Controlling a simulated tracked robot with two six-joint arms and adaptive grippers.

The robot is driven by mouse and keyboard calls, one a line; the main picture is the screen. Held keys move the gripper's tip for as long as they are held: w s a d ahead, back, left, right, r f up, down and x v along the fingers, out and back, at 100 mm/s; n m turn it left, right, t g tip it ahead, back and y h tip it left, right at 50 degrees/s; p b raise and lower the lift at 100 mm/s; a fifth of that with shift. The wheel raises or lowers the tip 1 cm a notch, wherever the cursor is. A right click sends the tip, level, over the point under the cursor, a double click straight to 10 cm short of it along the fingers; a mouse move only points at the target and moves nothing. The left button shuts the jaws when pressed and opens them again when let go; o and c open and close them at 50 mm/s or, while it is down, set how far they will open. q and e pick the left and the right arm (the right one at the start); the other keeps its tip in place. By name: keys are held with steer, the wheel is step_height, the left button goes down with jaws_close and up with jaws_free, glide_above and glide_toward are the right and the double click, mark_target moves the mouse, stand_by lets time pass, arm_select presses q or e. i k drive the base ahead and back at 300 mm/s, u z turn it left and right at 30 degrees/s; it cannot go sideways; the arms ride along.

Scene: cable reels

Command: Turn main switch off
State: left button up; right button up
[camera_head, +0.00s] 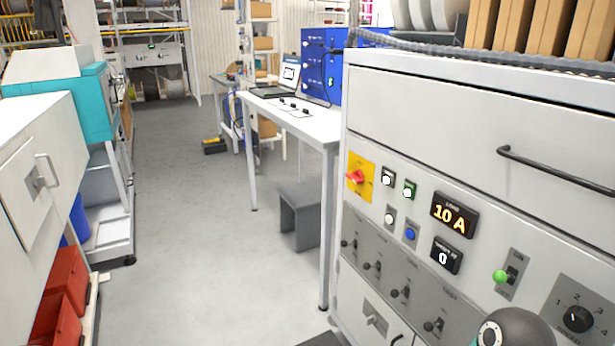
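Neither gripper shows. A dark rounded part of my arm covers a bit of the panel at the bottom right.
The cabinet carries push buttons, a row of toggle switches, a green-lit lever (502,277) and a numbered dial (578,319). A drawer handle (555,170) sticks out above. A grey stool (300,217) stands by the white table (318,128).

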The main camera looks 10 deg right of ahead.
mark_target(356, 177)
steer(key=u, duration=0.8)
steer(key=i, duration=1.8)
steer(key=u, duration=0.35)
steer(key=i, duration=0.55)
steer(key=z, duration=1.65)
steer(key=i, duration=0.15)
steer(key=z, duration=1.8)
steer(key=i, duration=0.6)
